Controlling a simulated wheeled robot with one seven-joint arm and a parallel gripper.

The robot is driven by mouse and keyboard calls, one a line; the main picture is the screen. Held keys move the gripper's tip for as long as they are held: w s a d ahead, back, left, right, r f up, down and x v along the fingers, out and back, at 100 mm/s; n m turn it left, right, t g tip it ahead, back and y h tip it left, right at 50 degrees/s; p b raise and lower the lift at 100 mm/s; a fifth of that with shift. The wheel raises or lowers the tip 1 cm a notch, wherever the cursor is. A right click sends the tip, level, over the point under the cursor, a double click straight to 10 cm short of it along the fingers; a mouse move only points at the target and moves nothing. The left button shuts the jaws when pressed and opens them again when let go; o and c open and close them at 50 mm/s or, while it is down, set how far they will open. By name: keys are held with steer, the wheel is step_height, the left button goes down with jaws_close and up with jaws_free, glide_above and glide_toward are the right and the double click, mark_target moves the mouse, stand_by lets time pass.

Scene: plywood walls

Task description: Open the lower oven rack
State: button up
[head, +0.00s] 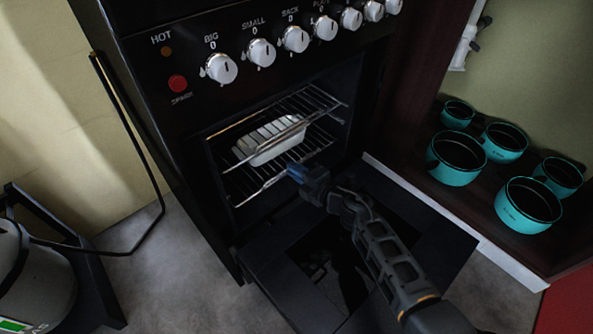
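The black oven stands in the middle of the head view with its door (440,250) folded down open. Inside are two wire racks. The lower oven rack (245,199) has its front bar near the opening, and a white ribbed dish (270,142) shows between the racks. The upper rack (310,97) lies above the dish. My gripper (293,173), with blue fingertips, is at the right part of the lower rack's front bar. I cannot tell whether it touches the bar or whether the fingers are open or shut.
My arm reaches over the open door from the lower right. Several teal pots (457,157) stand on a shelf to the right. A gas cylinder (35,275) in a dark frame is at the lower left. Control knobs (262,52) line the oven's top front.

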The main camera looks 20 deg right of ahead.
jaws_close()
stand_by(0.9)
steer(key=shift+s, duration=0.2)
steer(key=f+p+v, duration=0.1)
steer(key=p+v, duration=0.2)
steer(key=v, duration=0.4)
steer(key=f+p+v, duration=0.2)
steer(key=v, duration=0.6)
steer(key=f+p+v, duration=0.1)
steer(key=p+v, duration=0.2)
steer(key=v, duration=0.5)
steer(key=shift+s+d+f+p, duration=0.25)
steer(key=shift+s+f+p, duration=0.05)
steer(key=shift+s, duration=0.35)
steer(key=shift+o, duration=2.4)
jaws_free()
steer(key=p+v, duration=0.1)
steer(key=v, duration=0.7)
steer(key=shift+r, duration=0.1)
